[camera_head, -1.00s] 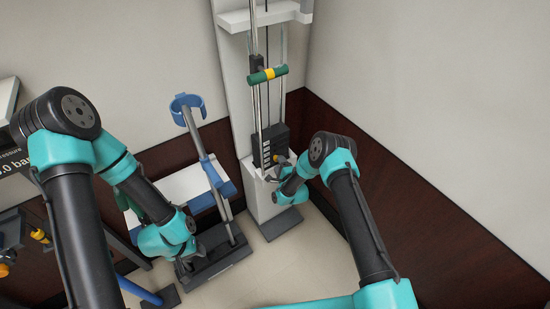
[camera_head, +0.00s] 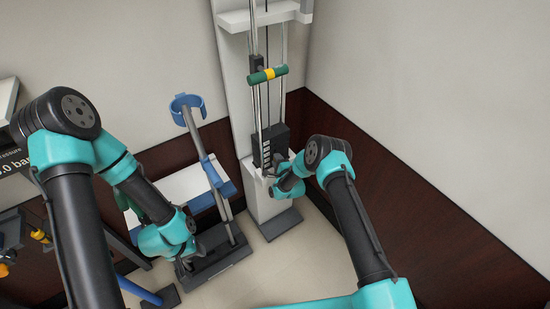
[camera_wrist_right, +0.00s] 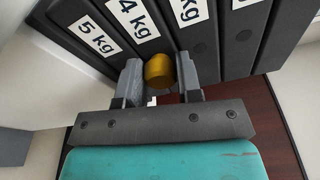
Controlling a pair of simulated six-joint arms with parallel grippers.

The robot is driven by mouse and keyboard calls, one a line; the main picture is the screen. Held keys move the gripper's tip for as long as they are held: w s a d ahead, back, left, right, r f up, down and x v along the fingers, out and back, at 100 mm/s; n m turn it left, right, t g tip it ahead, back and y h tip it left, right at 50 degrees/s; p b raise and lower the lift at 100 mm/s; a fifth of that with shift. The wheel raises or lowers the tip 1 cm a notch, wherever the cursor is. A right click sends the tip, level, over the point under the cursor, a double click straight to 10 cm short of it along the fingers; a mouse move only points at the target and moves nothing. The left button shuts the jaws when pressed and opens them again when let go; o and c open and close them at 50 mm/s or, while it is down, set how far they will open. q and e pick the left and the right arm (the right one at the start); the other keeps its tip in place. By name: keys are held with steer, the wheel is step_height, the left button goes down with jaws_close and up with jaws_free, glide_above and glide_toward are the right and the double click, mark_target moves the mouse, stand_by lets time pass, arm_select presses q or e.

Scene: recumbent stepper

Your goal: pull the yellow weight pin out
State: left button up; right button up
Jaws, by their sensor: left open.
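The yellow weight pin (camera_wrist_right: 159,70) sticks out of the dark weight stack (camera_head: 270,139), at the 4 kg plate or the one beside it in the right wrist view. In that view my right gripper (camera_wrist_right: 161,78) has one finger on each side of the pin's round head, close against it, and looks shut on it. In the head view the right gripper (camera_head: 270,172) is at the front of the stack and the pin is hidden. My left gripper (camera_head: 187,262) is low at the left by the blue-grey stand, away from the pin. Its fingers barely show, and it is open.
A green bar with a yellow middle (camera_head: 268,74) hangs above the stack. A blue cuff (camera_head: 187,106) on a slanted pole stands to its left. The dark red wall panel (camera_head: 420,205) is close at the right. Bare floor (camera_head: 290,260) lies in front.

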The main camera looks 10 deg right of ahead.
jaws_close()
steer(key=shift+d+v, duration=0.2)
steer(key=shift+v, duration=1.1)
stand_by(1.1)
steer(key=shift+d+v, duration=0.2)
steer(key=shift+v, duration=0.75)
steer(key=shift+d+v, duration=0.15)
steer(key=shift+v, duration=0.75)
steer(key=shift+f, duration=0.1)
steer(key=shift+d+v, duration=0.15)
steer(key=shift+v, duration=0.55)
steer(key=shift+d+v, duration=0.15)
steer(key=shift+v, duration=0.55)
steer(key=shift+w, duration=0.1)
